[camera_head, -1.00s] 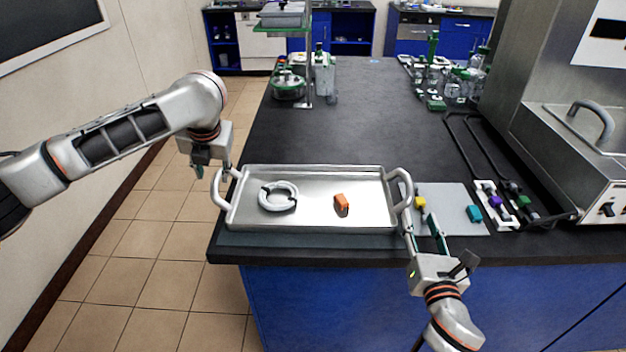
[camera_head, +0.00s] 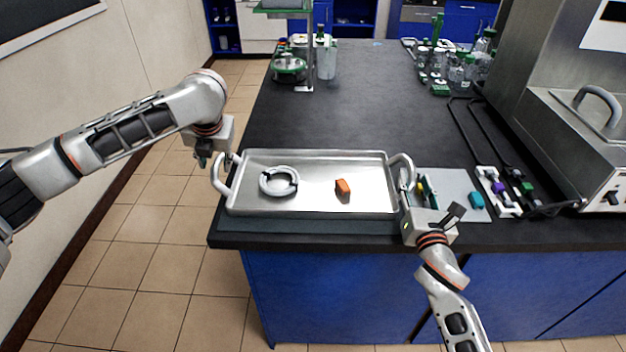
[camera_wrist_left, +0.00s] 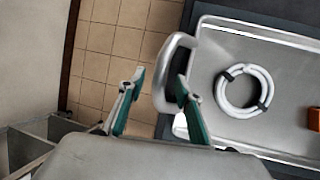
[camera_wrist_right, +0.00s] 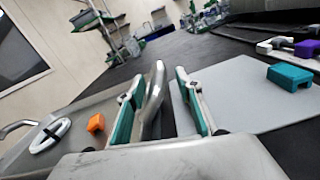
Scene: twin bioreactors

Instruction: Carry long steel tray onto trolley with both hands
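The long steel tray (camera_head: 318,202) lies on the near left part of the dark bench, on a dark mat. It carries a pale grey ring (camera_head: 279,192) and an orange block (camera_head: 343,187). My left gripper (camera_wrist_left: 160,77) is open, with its fingers on either side of the tray's left handle (camera_wrist_left: 169,60). My right gripper (camera_wrist_right: 159,75) is open, with its fingers on either side of the right handle (camera_wrist_right: 157,90). Neither gripper is visibly closed on its handle. No trolley shows in any view.
A light grey mat (camera_head: 455,183) with small coloured blocks lies right of the tray, close to my right gripper. A rack with purple and green parts (camera_head: 500,190) and a steel bath (camera_head: 575,125) stand further right. Tiled floor (camera_head: 165,225) is free at the left.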

